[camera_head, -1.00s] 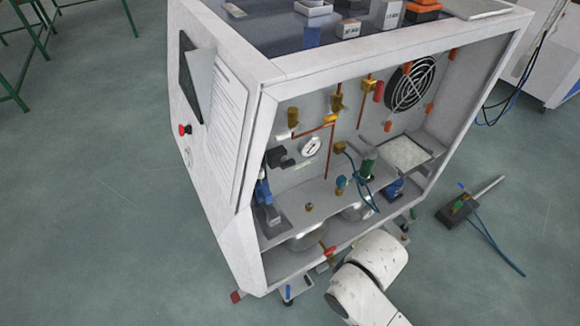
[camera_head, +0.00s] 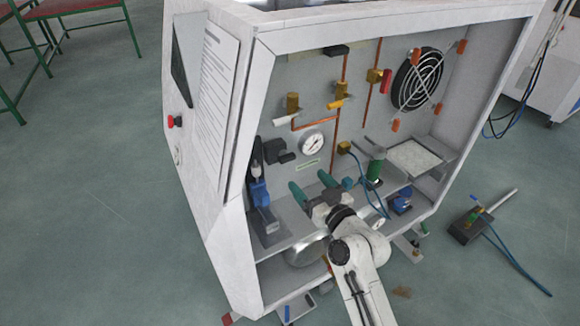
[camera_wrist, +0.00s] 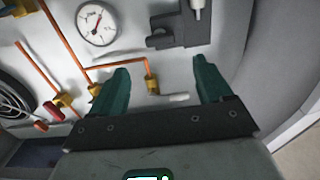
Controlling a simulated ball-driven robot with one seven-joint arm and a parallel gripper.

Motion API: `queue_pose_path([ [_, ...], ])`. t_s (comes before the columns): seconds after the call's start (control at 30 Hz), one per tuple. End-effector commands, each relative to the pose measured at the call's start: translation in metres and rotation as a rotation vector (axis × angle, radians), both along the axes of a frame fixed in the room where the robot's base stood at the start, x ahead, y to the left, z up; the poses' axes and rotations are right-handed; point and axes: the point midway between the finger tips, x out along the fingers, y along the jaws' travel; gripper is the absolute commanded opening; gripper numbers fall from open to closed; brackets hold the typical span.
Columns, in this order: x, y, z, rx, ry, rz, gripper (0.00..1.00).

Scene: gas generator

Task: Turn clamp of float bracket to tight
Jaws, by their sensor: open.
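My gripper (camera_head: 312,186) is inside the open cabinet, above its shelf and below the gauge, with two teal fingers spread and nothing between them. The fingers also show in the wrist view (camera_wrist: 160,68), apart and empty, pointing at the back panel. A black bracket-like part (camera_head: 278,152) is on the back panel, up and left of my gripper. It also shows in the wrist view (camera_wrist: 182,32), beyond the fingers and apart from them. I cannot tell for certain that it is the float bracket. Its clamp is too small to make out.
A round gauge (camera_head: 313,143), copper pipes and brass valves (camera_head: 292,103) are on the back panel. A blue device (camera_head: 260,195) stands at the shelf's left. A green-topped part (camera_head: 375,168) and blue hose are right of my gripper. The cabinet's left wall (camera_head: 212,130) bounds the space.

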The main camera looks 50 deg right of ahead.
Motion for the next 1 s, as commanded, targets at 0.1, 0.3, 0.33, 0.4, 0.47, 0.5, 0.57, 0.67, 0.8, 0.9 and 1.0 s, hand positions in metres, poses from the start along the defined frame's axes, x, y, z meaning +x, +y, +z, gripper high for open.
queue_pose_path([
  [0.1, 0.012, -0.004, 0.004, -0.001, -0.002, -0.001, 0.79],
  [0.3, 0.045, -0.014, 0.005, -0.003, 0.002, 0.001, 0.79],
  [0.33, 0.05, -0.016, 0.005, -0.003, 0.002, 0.001, 0.79],
  [0.4, 0.06, -0.018, 0.005, 0.0, 0.002, 0.001, 0.79],
  [0.47, 0.069, -0.02, 0.005, -0.001, 0.002, 0.002, 0.79],
  [0.5, 0.074, -0.021, 0.005, -0.002, 0.004, 0.002, 0.79],
  [0.57, 0.081, -0.022, 0.005, -0.002, 0.005, 0.004, 0.79],
  [0.67, 0.089, -0.024, 0.004, -0.001, 0.004, 0.004, 0.79],
  [0.8, 0.097, -0.027, 0.002, 0.0, 0.003, 0.003, 0.79],
  [0.9, 0.1, -0.028, 0.002, 0.001, 0.002, 0.002, 0.79],
  [1.0, 0.101, -0.028, 0.001, 0.001, 0.002, 0.002, 0.79],
])
